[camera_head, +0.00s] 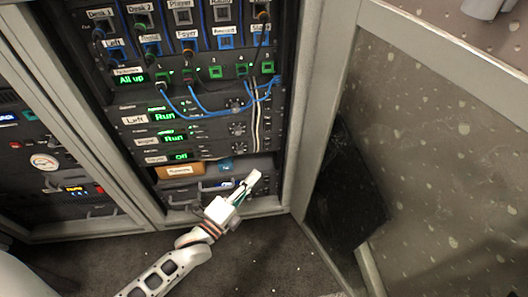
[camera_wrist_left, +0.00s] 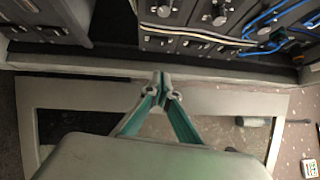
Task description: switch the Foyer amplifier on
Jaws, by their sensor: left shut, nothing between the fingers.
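Three amplifiers are stacked in the open rack, each with a small green display. The upper amplifier (camera_head: 135,120) is labelled Left and reads Run. The one below it (camera_head: 146,142) also reads Run. The lowest amplifier (camera_head: 155,159) reads Off; its label is too small to read surely, and I cannot make out its switch. My left gripper (camera_head: 256,175) is shut and empty, in front of the rack's lower right part, below and right of the Off display. In the left wrist view the shut fingertips (camera_wrist_left: 161,77) point toward the rack frame, apart from the knobs. My right gripper does not show.
Blue cables (camera_head: 205,112) hang across the panel above the amplifiers. The open rack door (camera_head: 430,150) stands to the right. A second rack (camera_head: 45,162) with a gauge is at the left.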

